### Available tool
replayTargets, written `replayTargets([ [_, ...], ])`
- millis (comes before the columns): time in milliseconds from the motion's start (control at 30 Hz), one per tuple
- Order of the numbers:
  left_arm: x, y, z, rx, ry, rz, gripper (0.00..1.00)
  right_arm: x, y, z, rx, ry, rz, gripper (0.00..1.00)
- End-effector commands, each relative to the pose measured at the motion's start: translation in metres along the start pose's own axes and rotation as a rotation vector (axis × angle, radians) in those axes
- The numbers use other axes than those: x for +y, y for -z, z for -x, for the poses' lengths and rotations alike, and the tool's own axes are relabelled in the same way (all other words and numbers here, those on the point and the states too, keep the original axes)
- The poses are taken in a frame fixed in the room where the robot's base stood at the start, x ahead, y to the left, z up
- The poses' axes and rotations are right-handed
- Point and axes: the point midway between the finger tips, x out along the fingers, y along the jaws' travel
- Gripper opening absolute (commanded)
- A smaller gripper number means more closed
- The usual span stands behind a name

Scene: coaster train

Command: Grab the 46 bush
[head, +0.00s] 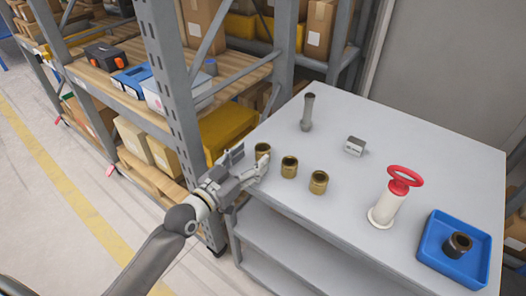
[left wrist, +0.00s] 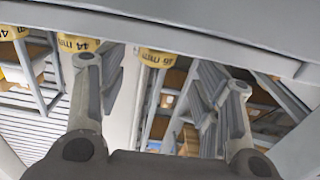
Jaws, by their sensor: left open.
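Three brass-coloured bushes stand in a row near the left edge of the grey table (head: 345,195). The leftmost is the 46 bush (head: 262,149); its upside-down "46 mm" label shows in the left wrist view (left wrist: 160,58). The middle bush (head: 289,167) reads "44 mm" in the wrist view (left wrist: 77,43). The third bush (head: 319,182) has a cut-off label there. My left gripper (head: 251,163) is open and empty at the table edge. Its fingers point toward the 46 bush, which shows between them in the wrist view; contact cannot be told. My right gripper is out of view.
A white press with a red handle (head: 399,187), a grey post (head: 308,112) and a small metal block (head: 355,146) stand on the table. A blue tray (head: 429,244) at the right holds a dark-and-brown part (head: 458,245). A storage rack (head: 172,75) stands close on the left.

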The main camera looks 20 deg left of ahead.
Motion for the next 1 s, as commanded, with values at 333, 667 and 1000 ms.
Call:
replayTargets([
  [333, 0.003, 0.003, -0.036, 0.0, 0.0, 0.002, 0.6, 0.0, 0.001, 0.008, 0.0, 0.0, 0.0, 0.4],
  [667, 0.003, 0.0, -0.054, -0.003, 0.0, 0.0, 0.6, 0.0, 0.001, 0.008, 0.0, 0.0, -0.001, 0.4],
  [1000, 0.003, 0.0, -0.054, -0.002, 0.0, 0.0, 0.31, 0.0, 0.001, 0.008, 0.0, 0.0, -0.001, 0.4],
])
